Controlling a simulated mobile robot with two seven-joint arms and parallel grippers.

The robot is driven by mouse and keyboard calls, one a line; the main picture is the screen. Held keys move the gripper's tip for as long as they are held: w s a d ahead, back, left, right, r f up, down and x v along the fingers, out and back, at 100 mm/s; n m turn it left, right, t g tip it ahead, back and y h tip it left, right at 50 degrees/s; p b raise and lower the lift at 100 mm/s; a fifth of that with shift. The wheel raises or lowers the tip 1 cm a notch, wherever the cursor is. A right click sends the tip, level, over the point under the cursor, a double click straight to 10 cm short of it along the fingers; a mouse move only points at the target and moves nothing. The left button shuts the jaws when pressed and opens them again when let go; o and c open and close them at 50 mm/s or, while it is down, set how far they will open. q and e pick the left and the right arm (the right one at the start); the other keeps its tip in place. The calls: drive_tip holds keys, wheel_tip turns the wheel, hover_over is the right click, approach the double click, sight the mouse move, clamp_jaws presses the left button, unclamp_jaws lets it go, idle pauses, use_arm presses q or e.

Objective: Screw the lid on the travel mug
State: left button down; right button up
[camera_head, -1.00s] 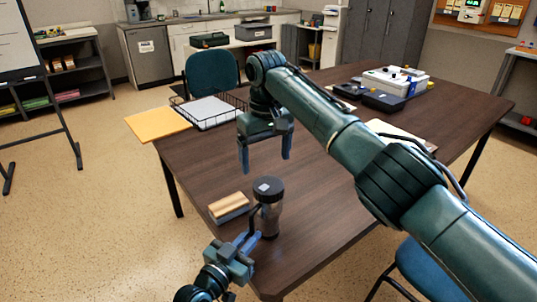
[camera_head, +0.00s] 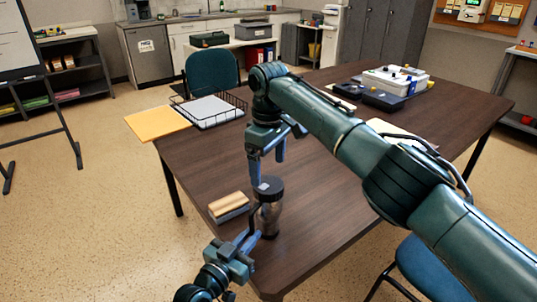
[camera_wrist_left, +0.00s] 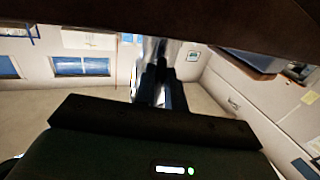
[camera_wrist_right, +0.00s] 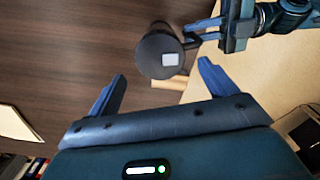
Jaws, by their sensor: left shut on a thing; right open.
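The travel mug (camera_head: 268,218) stands upright near the front corner of the table, with a dark body and a handle on its left side. The dark round lid (camera_head: 268,188), with a pale square on top, sits on the mug's mouth; I cannot tell how tight it is. My left gripper (camera_head: 249,241) is shut on the mug at its handle side. In the right wrist view the lid (camera_wrist_right: 158,62) lies just beyond and between the open fingertips. My right gripper (camera_head: 268,168) is open and empty, close above the lid, with one finger overlapping it in the head view.
A wood-topped block (camera_head: 229,204) lies just left of the mug. A wire tray (camera_head: 212,112) with paper and a yellow envelope (camera_head: 157,123) are at the table's far left. A white case (camera_head: 395,80) stands at the back right. The table's middle is clear.

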sight(268, 184)
use_arm(q)
drive_tip(key=shift+f, duration=0.15)
use_arm(e)
wheel_tip(268, 184, down, 6)
drive_tip(key=shift+r, duration=0.1)
drive_tip(key=c, duration=1)
drive_tip(key=o, duration=1.1)
drive_tip(key=shift+o, duration=0.2)
wheel_tip(268, 184, up, 12)
use_arm(q)
drive_tip(key=c, duration=1.4)
unclamp_jaws()
